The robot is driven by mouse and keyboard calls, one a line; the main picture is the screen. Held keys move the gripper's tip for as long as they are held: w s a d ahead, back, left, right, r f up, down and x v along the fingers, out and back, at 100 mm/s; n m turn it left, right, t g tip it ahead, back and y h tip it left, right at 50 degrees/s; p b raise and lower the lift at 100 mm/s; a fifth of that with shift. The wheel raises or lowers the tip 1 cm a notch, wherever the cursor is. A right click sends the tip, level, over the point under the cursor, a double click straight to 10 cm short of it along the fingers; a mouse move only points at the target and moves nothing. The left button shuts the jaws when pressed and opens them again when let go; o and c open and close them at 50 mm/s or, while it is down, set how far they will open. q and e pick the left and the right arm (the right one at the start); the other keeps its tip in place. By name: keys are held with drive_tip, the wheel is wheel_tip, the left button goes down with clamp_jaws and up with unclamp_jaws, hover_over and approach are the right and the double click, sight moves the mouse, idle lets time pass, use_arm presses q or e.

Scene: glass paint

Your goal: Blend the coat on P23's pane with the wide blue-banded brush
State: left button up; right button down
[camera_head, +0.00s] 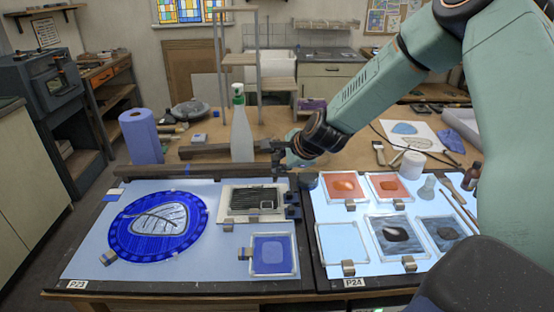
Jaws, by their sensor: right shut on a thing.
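The left light board, labelled P23 (77,285), carries a round blue pane (118,236) with a pale leaf shape in its middle. A smaller square pane (270,255) with a blue coat lies at its lower right. My right gripper (283,161) is at the back edge of this board, above its right corner. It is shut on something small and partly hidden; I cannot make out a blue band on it. It is apart from the blue panes. My left gripper is not in view.
A dark-topped pale tray (227,215) lies behind the square pane. A green-topped bottle (240,125) and a blue roll (141,137) stand behind. The board labelled P24 (354,283) holds several orange and grey panes. A white cup (413,164) stands behind it.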

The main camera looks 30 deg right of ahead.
drive_tip(key=s+a+f+p, duration=0.1)
drive_tip(key=s+a+p, duration=0.1)
drive_tip(key=s+a, duration=0.15)
drive_tip(key=w+a+f+b, duration=0.1)
drive_tip(key=w+a+b, duration=0.5)
drive_tip(key=b, duration=0.8)
drive_tip(key=a, duration=0.3)
drive_tip(key=shift+w+a+b, duration=0.15)
drive_tip(key=shift+a+b, duration=0.15)
drive_tip(key=shift+b, duration=0.05)
drive_tip(key=shift+s+d, duration=0.1)
drive_tip(key=shift+s, duration=0.1)
drive_tip(key=shift+w, duration=0.1)
